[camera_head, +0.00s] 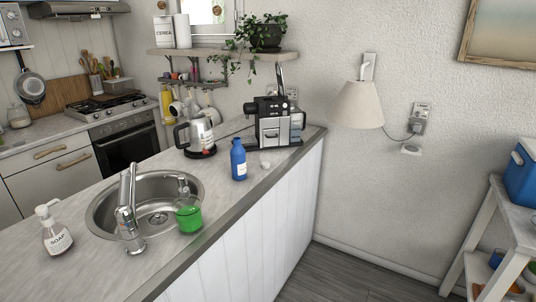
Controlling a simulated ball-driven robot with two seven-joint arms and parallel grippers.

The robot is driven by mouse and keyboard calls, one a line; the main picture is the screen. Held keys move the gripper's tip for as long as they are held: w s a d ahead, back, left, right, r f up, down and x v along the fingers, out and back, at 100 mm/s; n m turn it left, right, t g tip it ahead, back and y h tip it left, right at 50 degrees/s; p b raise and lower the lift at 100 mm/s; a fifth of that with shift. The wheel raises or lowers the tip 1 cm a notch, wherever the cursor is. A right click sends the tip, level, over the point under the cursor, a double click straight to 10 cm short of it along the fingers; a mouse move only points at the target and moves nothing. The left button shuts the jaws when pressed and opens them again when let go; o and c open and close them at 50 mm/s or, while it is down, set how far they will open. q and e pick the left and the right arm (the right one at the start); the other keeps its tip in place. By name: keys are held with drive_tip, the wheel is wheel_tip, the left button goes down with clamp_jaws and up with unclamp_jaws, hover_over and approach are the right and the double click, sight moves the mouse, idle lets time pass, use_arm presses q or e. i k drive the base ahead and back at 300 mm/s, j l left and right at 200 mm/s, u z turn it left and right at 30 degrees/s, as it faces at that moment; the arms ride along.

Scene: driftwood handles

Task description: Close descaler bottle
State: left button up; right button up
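A blue bottle with a pale label (238,160) stands upright on the counter, between the kettle and the counter's front edge. Its neck looks narrow and blue; whether it is open at the top is too small to tell. A small white object (265,164), possibly a cap, lies on the counter just right of the bottle, apart from it. Neither of my grippers shows in the head view.
Behind the bottle stand a kettle (200,134) and a coffee machine (274,122). To the left are a sink (105,208) with a tap (127,205), a container of green liquid (188,216) and a soap dispenser (55,234). Counter around the bottle is mostly clear.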

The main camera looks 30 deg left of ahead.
sight(237, 152)
drive_tip(key=i+u, duration=0.35)
drive_tip(key=i+l+u, duration=0.35)
drive_tip(key=i, duration=0.15)
drive_tip(key=i+l+u, duration=0.15)
drive_tip(key=i+u, duration=0.15)
drive_tip(key=i, duration=0.15)
